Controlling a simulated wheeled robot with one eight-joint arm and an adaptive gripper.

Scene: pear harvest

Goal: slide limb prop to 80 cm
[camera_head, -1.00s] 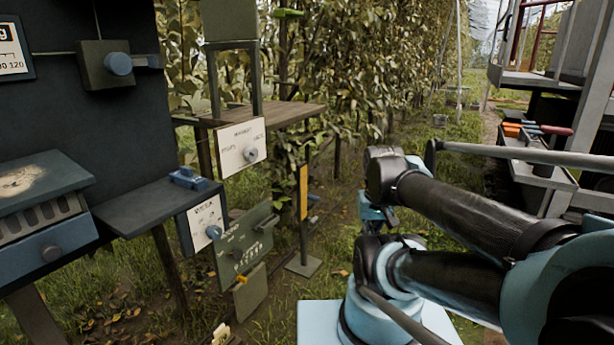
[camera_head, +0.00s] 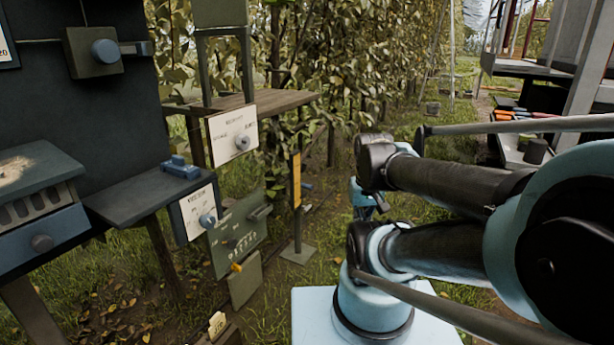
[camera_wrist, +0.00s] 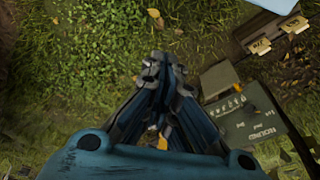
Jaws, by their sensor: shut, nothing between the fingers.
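A slim upright post with a yellow strip (camera_head: 296,180) stands on a flat grey foot plate in the grass, in the middle of the head view. It may be the limb prop; no scale marks are readable on it. My gripper (camera_wrist: 160,72) is shut and empty in the wrist view, pointing down over grass. In the head view, what looks like my gripper (camera_head: 366,198) hangs below the dark wrist, right of the post and apart from it.
Left are a dark board with a blue-knobbed slider box (camera_head: 105,52), a shelf with a labelled knob panel (camera_head: 199,211), a wooden table (camera_head: 262,103) and a green panel (camera_head: 238,232). Foliage stands behind. A cart with tools (camera_head: 520,114) is at right. Grass between is open.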

